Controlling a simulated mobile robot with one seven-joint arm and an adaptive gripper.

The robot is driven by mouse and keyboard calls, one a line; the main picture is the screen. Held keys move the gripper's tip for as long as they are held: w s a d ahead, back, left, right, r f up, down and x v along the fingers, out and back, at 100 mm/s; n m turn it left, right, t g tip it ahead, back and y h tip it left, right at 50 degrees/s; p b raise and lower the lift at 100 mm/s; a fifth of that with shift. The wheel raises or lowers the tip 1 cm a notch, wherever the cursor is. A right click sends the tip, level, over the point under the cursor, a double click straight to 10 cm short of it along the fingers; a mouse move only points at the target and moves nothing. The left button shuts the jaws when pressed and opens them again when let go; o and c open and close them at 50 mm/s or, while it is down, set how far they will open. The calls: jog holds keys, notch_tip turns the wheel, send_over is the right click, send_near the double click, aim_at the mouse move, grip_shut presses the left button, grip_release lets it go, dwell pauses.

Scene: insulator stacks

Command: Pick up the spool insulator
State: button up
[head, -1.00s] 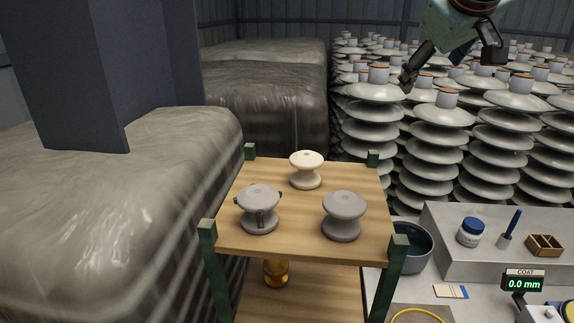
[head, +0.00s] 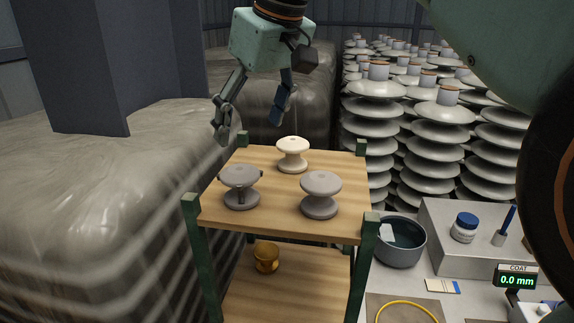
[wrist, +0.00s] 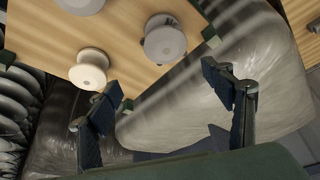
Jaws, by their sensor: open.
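Three spool insulators stand upright on the top wooden shelf (head: 270,212). A cream one (head: 292,154) is at the back, a plain grey one (head: 320,193) at front right, and a grey one with dark metal fittings (head: 240,187) at front left. My gripper (head: 251,124) is open and empty, above and behind the shelf's back-left corner, apart from all the spools. In the wrist view, my gripper (wrist: 164,85) has its fingers spread beside the shelf edge; the cream spool (wrist: 88,72) and a grey spool (wrist: 164,42) show beyond them. A third spool is cut off at the top.
Green corner posts (head: 368,226) rise at the shelf corners. An amber pot (head: 266,256) stands on the lower shelf. Wrapped bales (head: 110,200) crowd the left and back. Insulator stacks (head: 440,130) fill the back right. A dark bowl (head: 400,243) sits right of the shelf.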

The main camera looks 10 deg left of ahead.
aim_at(240, 169)
jog(key=f, duration=0.1)
jog(key=a+f, duration=0.1)
jog(key=f, duration=0.1)
jog(key=a+f, duration=0.1)
jog(key=f, duration=0.1)
jog(key=shift+a+b, duration=0.2)
jog(key=shift+b, duration=0.1)
jog(key=shift+d+x, duration=0.2)
jog(key=shift+x, duration=1.3)
jog(key=shift+d+x, duration=0.2)
jog(key=shift+x, duration=1.3)
jog(key=shift+s+f, duration=0.15)
jog(key=shift+c, duration=0.5)
jog(key=c, duration=1.5)
